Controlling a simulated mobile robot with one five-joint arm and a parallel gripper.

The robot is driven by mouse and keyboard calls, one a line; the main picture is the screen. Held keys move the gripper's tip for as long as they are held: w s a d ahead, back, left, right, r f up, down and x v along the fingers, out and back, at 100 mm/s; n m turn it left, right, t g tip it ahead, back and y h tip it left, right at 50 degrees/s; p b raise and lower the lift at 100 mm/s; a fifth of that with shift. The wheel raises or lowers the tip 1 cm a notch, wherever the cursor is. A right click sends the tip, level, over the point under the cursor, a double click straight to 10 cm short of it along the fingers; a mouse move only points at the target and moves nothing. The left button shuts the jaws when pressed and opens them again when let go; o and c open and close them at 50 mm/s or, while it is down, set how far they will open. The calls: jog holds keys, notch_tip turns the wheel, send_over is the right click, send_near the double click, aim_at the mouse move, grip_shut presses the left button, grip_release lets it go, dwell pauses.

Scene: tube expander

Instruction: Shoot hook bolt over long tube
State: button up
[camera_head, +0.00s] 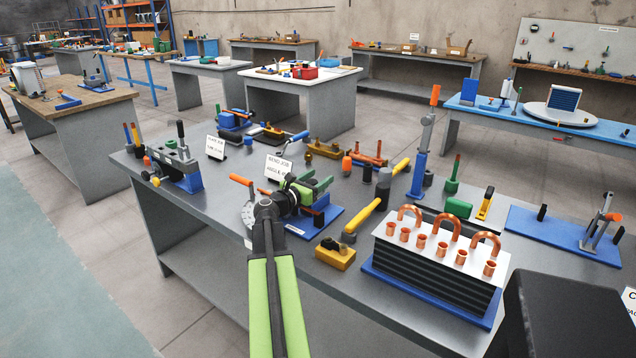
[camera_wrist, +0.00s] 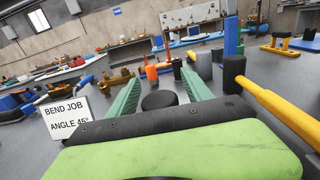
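My gripper (camera_head: 315,182) reaches over the middle of the near bench. In the wrist view its two green fingers (camera_wrist: 161,76) stand apart with nothing between the tips. I cannot pick out a hook bolt with certainty. I cannot tell which piece is the long tube. A finned block (camera_head: 430,265) on a blue base carries copper U-bends (camera_head: 452,222) and short open copper tube ends (camera_head: 441,250). It stands right of my gripper. A yellow-handled tool (camera_head: 377,208) lies between them; its handle also shows in the wrist view (camera_wrist: 277,113).
A bend job sign (camera_head: 278,166) stands just behind my gripper. A tall blue stand with an orange tip (camera_head: 421,150), a brass block (camera_head: 335,254) and a blue-based lever tool (camera_head: 600,225) crowd the bench (camera_head: 215,225). A blue clamp tool (camera_head: 178,167) is at left.

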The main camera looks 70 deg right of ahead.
jog(key=shift+v, duration=3.55)
jog(key=shift+d, duration=0.1)
